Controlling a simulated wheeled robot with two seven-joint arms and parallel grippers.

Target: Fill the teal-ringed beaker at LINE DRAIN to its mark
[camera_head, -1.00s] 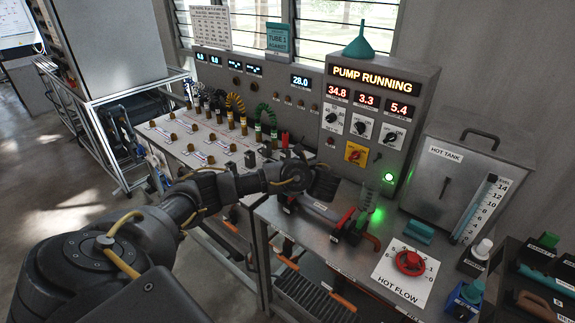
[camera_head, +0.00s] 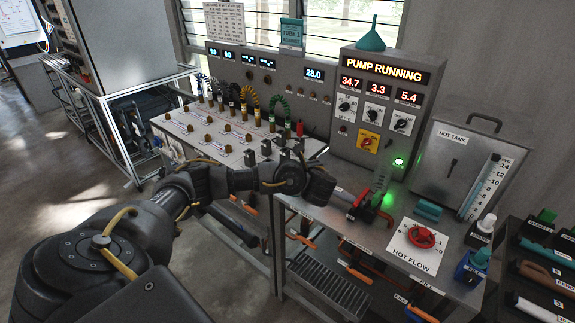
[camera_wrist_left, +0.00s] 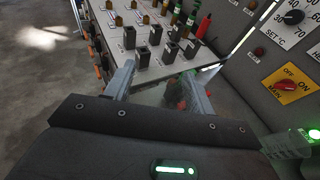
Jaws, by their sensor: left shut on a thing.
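In the head view the hand hides the vessel. I cannot read a LINE DRAIN label in either view. My right gripper is not in view.
A panel (camera_head: 375,110) reads PUMP RUNNING. A red HOT FLOW wheel (camera_head: 422,238) is at the right, below the HOT TANK (camera_head: 458,165). Black blocks and hose fittings stand on the sloped board (camera_head: 215,145).

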